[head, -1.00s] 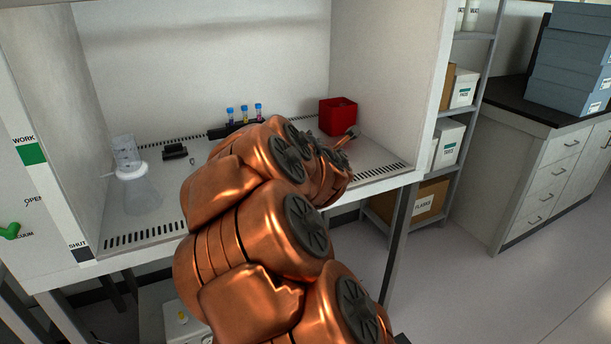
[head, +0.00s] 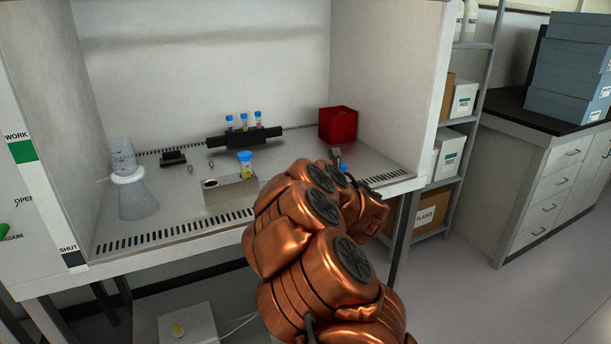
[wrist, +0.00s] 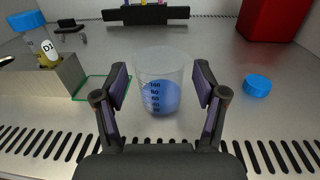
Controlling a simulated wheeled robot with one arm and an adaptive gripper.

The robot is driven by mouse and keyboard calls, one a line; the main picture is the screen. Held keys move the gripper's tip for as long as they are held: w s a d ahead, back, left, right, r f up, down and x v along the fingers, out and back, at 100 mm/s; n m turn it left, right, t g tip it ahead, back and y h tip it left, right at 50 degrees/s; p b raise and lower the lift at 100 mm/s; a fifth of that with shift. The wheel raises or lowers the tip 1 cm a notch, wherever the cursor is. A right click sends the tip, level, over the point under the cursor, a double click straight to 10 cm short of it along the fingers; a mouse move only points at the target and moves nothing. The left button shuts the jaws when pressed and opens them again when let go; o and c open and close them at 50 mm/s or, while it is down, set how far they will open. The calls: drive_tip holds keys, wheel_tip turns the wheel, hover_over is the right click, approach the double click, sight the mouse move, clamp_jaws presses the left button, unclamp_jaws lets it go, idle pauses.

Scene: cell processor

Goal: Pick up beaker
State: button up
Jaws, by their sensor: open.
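The beaker (wrist: 164,82) is a clear cup with dark volume marks and blue liquid in its lower part. In the wrist view it stands upright on the cabinet's work surface, straight ahead between my fingers. My gripper (wrist: 161,92) is open, with one finger on each side of the beaker in the picture. I cannot tell how far the fingertips reach around it, and I see no clear contact. In the head view my arm hides the beaker, and only a small part of my gripper (head: 336,158) shows.
A blue cap (wrist: 257,85) lies right of the beaker. A metal block (head: 231,194) with a blue-capped tube (head: 245,165) stands to the left. Behind are a dark tube rack (head: 243,138) and a red box (head: 338,125). A filter flask (head: 137,195) stands far left.

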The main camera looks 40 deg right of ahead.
drive_tip(key=shift+p+x, duration=0.65)
drive_tip(key=shift+x, duration=2.35)
drive_tip(key=c, duration=1.1)
